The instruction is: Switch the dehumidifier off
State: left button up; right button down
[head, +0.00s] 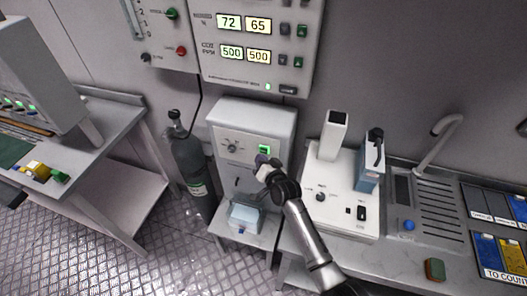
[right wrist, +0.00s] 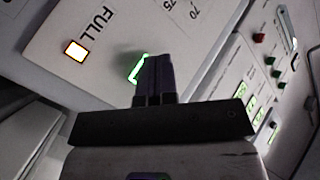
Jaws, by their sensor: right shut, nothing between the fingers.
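The dehumidifier (head: 252,114) is a white box on a low stand in the middle of the head view. Its front has a dial (head: 232,147) and a green-lit switch (head: 264,149). My right gripper (head: 262,161) is shut and empty, with its fingertips at the front panel just below the switch. In the right wrist view the dark fingertips (right wrist: 155,62) cover part of the green-lit switch (right wrist: 137,69); I cannot tell whether they touch it. An amber light (right wrist: 76,50) glows beside the word FULL.
A clear bluish container (head: 245,217) stands below the dehumidifier. A dark gas cylinder (head: 189,160) stands to its left. A white device (head: 318,205) sits on the counter to the right. A wall panel (head: 262,75) with lit readouts hangs above.

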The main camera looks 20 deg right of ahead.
jog(key=shift+w+d, duration=0.2)
jog(key=shift+w+d, duration=0.25)
jog(key=shift+w, duration=0.05)
dwell(0.8)
dwell(0.4)
jog(key=shift+s+a+p, duration=0.55)
jog(key=shift+s+p, duration=0.1)
